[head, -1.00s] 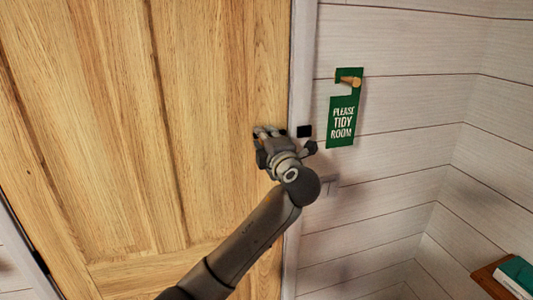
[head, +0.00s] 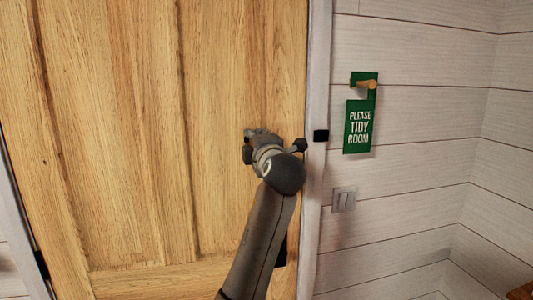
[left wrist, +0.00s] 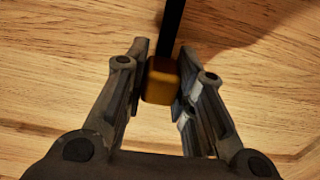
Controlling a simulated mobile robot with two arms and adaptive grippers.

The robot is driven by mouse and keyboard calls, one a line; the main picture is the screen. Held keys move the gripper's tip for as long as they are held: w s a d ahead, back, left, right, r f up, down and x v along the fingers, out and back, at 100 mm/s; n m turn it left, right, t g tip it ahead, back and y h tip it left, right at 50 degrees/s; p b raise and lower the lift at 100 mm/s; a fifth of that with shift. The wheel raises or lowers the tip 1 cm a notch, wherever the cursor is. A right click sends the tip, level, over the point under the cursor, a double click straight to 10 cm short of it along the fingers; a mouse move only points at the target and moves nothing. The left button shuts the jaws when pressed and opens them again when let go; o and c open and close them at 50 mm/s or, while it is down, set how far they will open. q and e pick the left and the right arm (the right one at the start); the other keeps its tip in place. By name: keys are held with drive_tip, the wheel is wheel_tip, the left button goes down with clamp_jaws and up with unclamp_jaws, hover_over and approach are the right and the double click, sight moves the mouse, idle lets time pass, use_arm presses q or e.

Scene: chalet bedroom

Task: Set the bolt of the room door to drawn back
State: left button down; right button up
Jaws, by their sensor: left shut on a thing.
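The wooden room door (head: 150,130) fills the left of the head view. My left gripper (head: 257,136) is at the door's right side, in front of the bolt, and hides most of it there. In the left wrist view the bolt shows as a dark bar (left wrist: 172,25) with a brass-coloured knob (left wrist: 162,80). The left gripper's fingers are shut on this knob, one on each side. A small black keeper (head: 321,136) sits on the white door frame, to the right of the gripper and apart from it. My right gripper is not in view.
A green "PLEASE TIDY ROOM" sign (head: 360,125) hangs from a wooden peg (head: 365,84) on the white plank wall. A light switch (head: 344,199) is below it. The space in front of the door's left part is clear.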

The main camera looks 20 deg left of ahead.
use_arm(q)
drive_tip(key=shift+a+r, duration=0.1)
drive_tip(key=shift+r, duration=0.05)
drive_tip(key=c, duration=1.5)
unclamp_jaws()
drive_tip(key=o, duration=0.3)
drive_tip(key=shift+s+a, duration=0.15)
drive_tip(key=shift+s, duration=0.05)
drive_tip(key=shift+d+f, duration=0.2)
drive_tip(key=shift+d, duration=0.1)
drive_tip(key=v, duration=1.1)
drive_tip(key=shift+s, duration=0.35)
